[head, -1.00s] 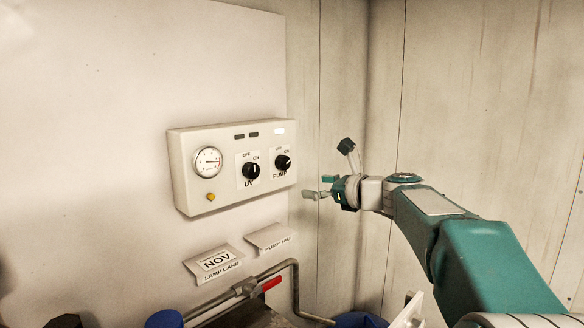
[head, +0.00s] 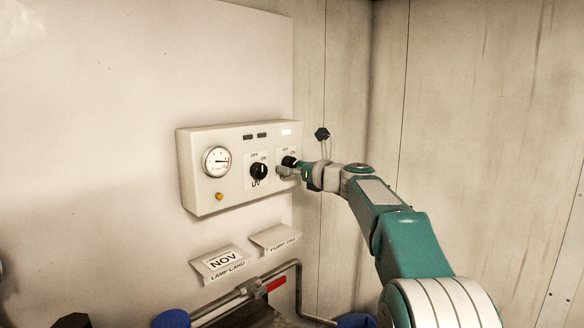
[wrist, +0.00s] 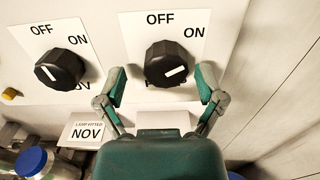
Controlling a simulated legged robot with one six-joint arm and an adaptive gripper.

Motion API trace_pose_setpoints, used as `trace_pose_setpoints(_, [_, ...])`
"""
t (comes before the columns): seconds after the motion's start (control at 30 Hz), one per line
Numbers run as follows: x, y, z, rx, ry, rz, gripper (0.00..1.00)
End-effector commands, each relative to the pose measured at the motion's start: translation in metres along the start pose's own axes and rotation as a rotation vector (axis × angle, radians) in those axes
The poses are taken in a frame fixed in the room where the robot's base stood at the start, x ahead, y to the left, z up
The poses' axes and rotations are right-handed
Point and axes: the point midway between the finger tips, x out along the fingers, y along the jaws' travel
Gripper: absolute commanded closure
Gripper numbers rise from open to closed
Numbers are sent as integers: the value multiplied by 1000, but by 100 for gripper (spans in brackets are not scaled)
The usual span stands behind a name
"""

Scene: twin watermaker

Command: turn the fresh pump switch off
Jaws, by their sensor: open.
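The pump switch, a black round knob (head: 289,161), is the right one on the white control box (head: 206,197). In the wrist view the pump knob (wrist: 166,58) has OFF printed above it and ON at its upper right; its white mark lies on the lower right of its face. My gripper (head: 288,170) is at the pump knob in the head view and partly hides it. In the wrist view my gripper (wrist: 162,76) is open, one finger on each side of the knob. Gaps show beside the knob there; I cannot tell whether a fingertip touches it.
The UV knob (head: 259,171) sits close to the left, also in the wrist view (wrist: 60,68). A gauge (head: 216,161) and yellow button (head: 220,197) are further left. Two label cards (head: 218,264) and a pipe with a red handle (head: 277,284) are below. A wall stands at right.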

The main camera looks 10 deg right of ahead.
Motion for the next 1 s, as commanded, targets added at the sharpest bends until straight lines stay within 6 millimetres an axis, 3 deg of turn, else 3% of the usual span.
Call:
trace_pose_setpoints(0.3, [1,-3,0,2,-1,-2,13])
trace_pose_setpoints(0.4, [2,-2,0,1,0,-2,57])
trace_pose_setpoints(0.5, [2,-2,0,1,0,-4,94])
trace_pose_setpoints(1.0, [4,-2,-1,-14,1,-3,95])
